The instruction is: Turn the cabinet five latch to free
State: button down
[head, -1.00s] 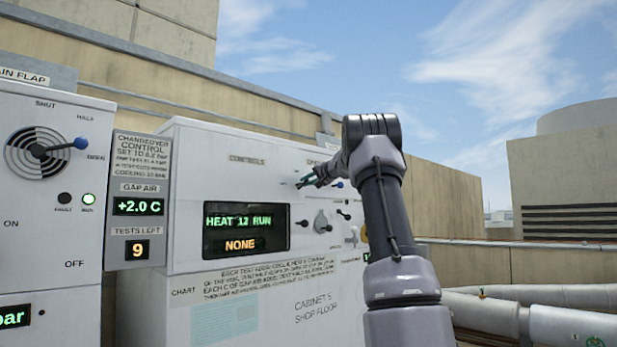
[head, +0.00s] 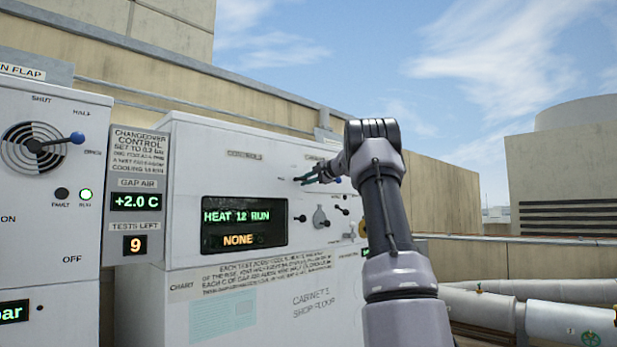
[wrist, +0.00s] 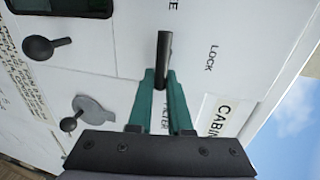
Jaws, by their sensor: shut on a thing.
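The cabinet marked CABINET 5 SHOP FLOOR (head: 314,300) stands in the middle of the head view. My gripper (head: 303,180) is at its upper right face. In the wrist view my gripper's green fingers (wrist: 162,85) are closed together on a dark cylindrical latch handle (wrist: 164,50). The handle points towards the top of that view. The word LOCK is on the panel to the handle's right there, and a partly cut-off word ending in E is at the top edge. The latch's base is hidden behind the fingers.
In the wrist view, a black knob (wrist: 38,48) and a grey plate with a knob (wrist: 90,110) are left of the fingers. A display (head: 244,226) reads HEAT 12 RUN and NONE. Pipes run at lower right.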

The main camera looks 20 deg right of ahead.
jog(key=shift+a+r, duration=0.1)
jog(key=shift+a, duration=0.25)
jog(key=c, duration=0.8)
grip_release()
jog(key=shift+c, duration=0.2)
jog(key=shift+s+d, duration=0.25)
jog(key=v, duration=1)
jog(key=shift+s, duration=0.25)
jog(key=shift+r, duration=0.15)
